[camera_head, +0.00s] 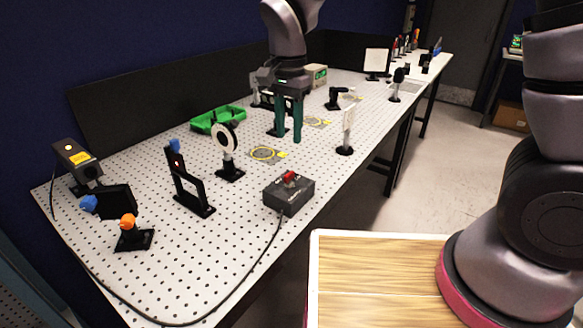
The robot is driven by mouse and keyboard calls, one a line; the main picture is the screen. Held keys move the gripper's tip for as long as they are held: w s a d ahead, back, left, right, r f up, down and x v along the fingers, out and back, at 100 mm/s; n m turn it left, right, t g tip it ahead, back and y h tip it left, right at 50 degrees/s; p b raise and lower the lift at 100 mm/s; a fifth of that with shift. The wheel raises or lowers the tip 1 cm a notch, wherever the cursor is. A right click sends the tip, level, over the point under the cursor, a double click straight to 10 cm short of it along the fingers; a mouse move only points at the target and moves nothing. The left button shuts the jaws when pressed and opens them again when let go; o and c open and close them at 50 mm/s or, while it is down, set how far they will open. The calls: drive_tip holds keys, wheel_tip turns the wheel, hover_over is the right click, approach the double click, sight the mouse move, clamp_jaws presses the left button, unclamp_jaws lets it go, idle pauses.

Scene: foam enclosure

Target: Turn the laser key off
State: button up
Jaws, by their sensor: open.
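The laser key is a red knob (289,177) on top of a dark grey box (290,196) near the front edge of the perforated table. A black cable runs from the box along the table's front. My gripper (289,140) hangs above the table behind the box, with its two green fingers pointing down and apart. It is open and holds nothing that I can see. It is apart from the red knob. The knob's exact turn angle is too small to tell.
A black frame mount (188,185) is left of the box. A green tray (218,119) lies behind. A wooden surface (375,285) is in front.

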sight(289, 173)
wheel_tip(289, 173, down, 11)
drive_tip(key=shift+r, duration=0.1)
idle(0.3)
clamp_jaws()
